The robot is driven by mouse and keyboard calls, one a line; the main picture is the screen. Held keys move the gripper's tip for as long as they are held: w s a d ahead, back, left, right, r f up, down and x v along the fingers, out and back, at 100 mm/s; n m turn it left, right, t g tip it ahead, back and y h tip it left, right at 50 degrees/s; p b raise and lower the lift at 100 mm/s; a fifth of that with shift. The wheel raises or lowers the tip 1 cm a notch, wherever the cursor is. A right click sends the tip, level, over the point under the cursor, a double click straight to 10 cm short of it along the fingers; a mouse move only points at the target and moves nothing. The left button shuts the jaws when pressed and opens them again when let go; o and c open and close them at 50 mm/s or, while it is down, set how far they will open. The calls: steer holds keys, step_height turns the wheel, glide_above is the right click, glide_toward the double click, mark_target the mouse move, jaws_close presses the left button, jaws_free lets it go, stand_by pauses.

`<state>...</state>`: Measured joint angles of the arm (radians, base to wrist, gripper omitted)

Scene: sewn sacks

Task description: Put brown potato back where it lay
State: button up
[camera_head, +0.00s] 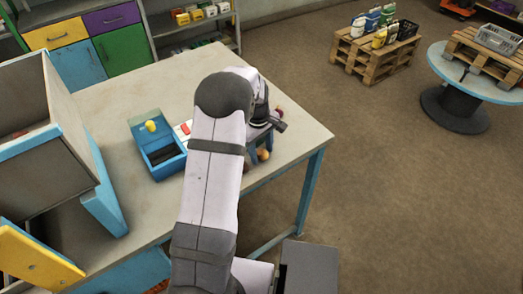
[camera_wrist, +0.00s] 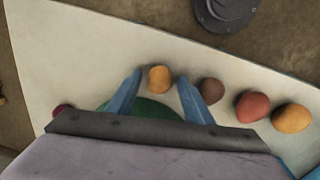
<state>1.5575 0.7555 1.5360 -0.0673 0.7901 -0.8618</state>
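The brown potato (camera_wrist: 211,90) lies on the pale tabletop in the wrist view, close by the tip of my right-hand finger, outside the gap between the fingers. My gripper (camera_wrist: 160,77) points down with its two blue fingers apart. Between and beyond the fingertips lies a yellow-orange potato (camera_wrist: 159,78), with clear space on both sides of it. In the head view my arm hides most of this spot; the blue fingers (camera_head: 259,150) show near the table's right edge.
A red potato (camera_wrist: 252,105) and an orange one (camera_wrist: 291,118) lie right of the brown one. A green round thing (camera_wrist: 152,109) is partly hidden beneath my gripper. A purple item (camera_wrist: 62,110) lies left. A blue box (camera_head: 157,154) stands on the table (camera_head: 118,92), left of my arm.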

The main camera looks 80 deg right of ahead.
mark_target(260, 154)
step_height(260, 154, up, 12)
steer(key=b, duration=0.2)
steer(key=shift+w+a+r, duration=0.15)
steer(key=shift+w+a, duration=0.1)
steer(key=shift+a, duration=0.1)
stand_by(0.3)
steer(key=w+a+f+n+b, duration=0.1)
steer(key=w+a+n, duration=0.6)
steer(key=w+a, duration=1.6)
steer(key=a+f, duration=0.3)
steer(key=a, duration=1)
steer(key=s+a+f, duration=0.1)
steer(key=a+f, duration=0.2)
steer(key=a, duration=1)
steer(key=shift+f+y, duration=0.25)
steer(key=shift+y, duration=0.05)
